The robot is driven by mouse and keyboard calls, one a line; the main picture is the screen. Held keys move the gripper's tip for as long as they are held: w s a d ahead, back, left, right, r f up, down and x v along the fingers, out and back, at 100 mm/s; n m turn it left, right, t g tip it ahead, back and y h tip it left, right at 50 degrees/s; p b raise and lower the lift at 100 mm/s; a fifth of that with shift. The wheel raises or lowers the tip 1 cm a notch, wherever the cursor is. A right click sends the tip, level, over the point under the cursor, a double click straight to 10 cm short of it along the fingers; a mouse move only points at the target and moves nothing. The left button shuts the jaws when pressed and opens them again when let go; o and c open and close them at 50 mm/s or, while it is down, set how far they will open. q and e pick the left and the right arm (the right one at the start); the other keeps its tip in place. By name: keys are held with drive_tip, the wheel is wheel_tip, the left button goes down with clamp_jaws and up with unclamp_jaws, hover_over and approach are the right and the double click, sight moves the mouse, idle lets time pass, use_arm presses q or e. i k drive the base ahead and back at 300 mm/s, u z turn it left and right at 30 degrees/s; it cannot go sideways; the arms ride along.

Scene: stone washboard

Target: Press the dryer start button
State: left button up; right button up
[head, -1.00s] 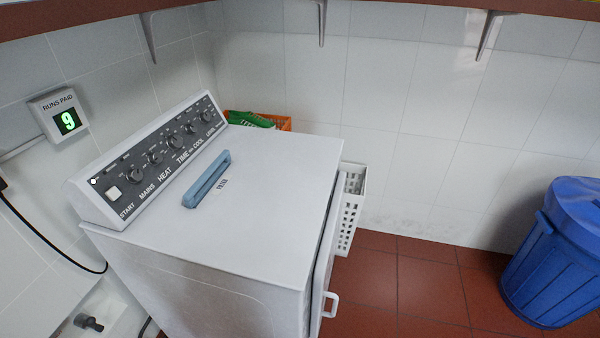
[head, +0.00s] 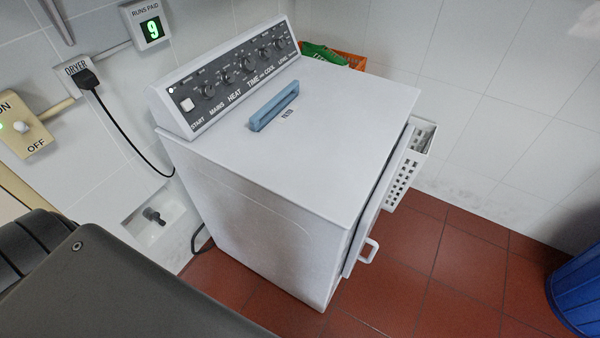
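The white dryer (head: 270,180) stands against the tiled wall in the middle of the head view. Its dark control panel (head: 232,76) runs along the back top edge. Dials marked MAINS, HEAT, TIME and COOL follow to the right. Neither of my grippers is in view; only a dark part of my own body shows at the lower left.
A blue filter handle (head: 274,106) lies on the dryer top. A RUNS PAID display (head: 151,28) reads 9. A plug (head: 87,78) sits in the DRYER socket, left of it an ON/OFF switch (head: 22,127). A white basket (head: 410,165) hangs at right; a blue bin (head: 578,290) stands beyond.

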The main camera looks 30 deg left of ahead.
sight(186, 104)
drive_tip(key=u, duration=1.6)
